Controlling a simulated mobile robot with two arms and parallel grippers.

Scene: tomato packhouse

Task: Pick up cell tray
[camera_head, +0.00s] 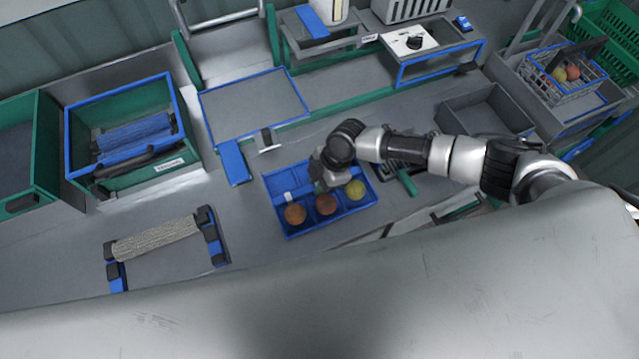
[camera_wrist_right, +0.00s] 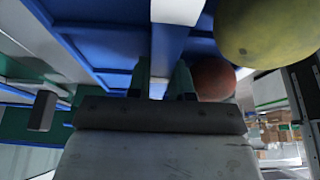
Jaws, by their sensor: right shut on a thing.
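The blue cell tray (camera_head: 277,186) lies on the grey bench in the middle of the head view. An orange-red tomato (camera_head: 295,214), a red tomato (camera_head: 326,204) and a yellow-green tomato (camera_head: 355,189) sit in its near row of cells. My right gripper (camera_head: 322,178) reaches down over the tray's middle. In the right wrist view its fingers (camera_wrist_right: 161,82) are shut on an upright blue part of the tray (camera_wrist_right: 167,45), beside the red tomato (camera_wrist_right: 213,79). The gripper hides some far cells. My left gripper is not in view.
A green crate with a blue rim (camera_head: 120,86) stands at the left. A roller stand (camera_head: 155,240) lies at front left. A flat blue-edged panel (camera_head: 255,103) is behind the tray, and a grey open bin (camera_head: 487,110) is to the right. Bare bench lies left of the tray.

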